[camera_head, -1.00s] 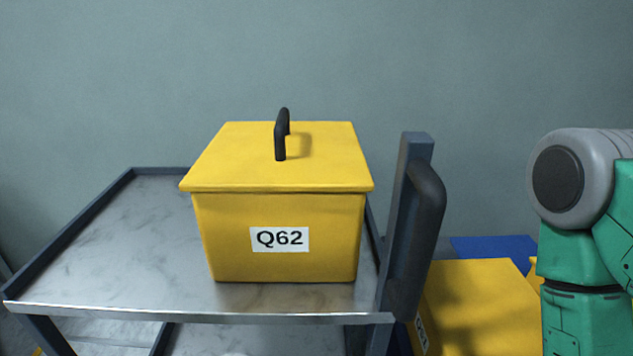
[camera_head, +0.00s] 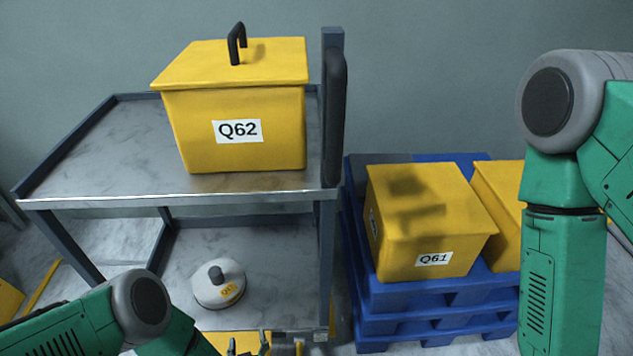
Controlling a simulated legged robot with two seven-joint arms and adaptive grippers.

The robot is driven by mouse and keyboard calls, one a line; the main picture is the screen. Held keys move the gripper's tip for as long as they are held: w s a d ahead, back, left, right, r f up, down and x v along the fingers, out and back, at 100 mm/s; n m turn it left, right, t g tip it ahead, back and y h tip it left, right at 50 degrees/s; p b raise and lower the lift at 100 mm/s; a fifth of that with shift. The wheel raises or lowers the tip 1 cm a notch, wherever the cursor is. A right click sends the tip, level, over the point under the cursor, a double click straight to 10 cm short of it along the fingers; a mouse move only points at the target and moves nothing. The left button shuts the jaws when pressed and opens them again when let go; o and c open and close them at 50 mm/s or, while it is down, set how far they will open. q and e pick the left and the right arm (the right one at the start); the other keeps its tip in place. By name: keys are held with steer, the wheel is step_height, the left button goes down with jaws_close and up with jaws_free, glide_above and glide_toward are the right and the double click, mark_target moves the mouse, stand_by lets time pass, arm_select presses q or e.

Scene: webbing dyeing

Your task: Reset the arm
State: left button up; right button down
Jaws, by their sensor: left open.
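My left arm comes in at the bottom left, and its gripper (camera_head: 249,345) shows only in part at the bottom edge, in front of the cart's lower shelf. It is open, and I see nothing held in it. My right arm (camera_head: 563,270) hangs down at the right, with its upper joint and green link in view. My right gripper is out of view below the frame.
A metal cart (camera_head: 85,160) carries a lidded yellow box marked Q62 (camera_head: 235,140) on top and a white round lidded item (camera_head: 218,284) below. Blue pallets (camera_head: 430,315) at the right hold a yellow box marked Q61 (camera_head: 430,215) and another beside it.

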arm_select(q)
steer(key=s+a+r+m+g+h, duration=0.2)
steer(key=s+a+r+g, duration=0.4)
steer(key=s+r, duration=0.35)
steer(key=s+a+r+m+g+h, duration=0.1)
steer(key=s+a+r+m+g, duration=0.1)
steer(key=s+a+r+g, duration=0.55)
steer(key=s+d+r+p, duration=0.1)
steer(key=s+r+p, duration=0.1)
steer(key=r+p, duration=0.4)
steer(key=s+d+r+t+p, duration=0.1)
steer(key=r+p, duration=0.5)
steer(key=shift+s+d+r+p, duration=0.25)
steer(key=shift+s+r+p, duration=0.15)
steer(key=shift+w+t, duration=0.1)
steer(key=shift+t, duration=0.15)
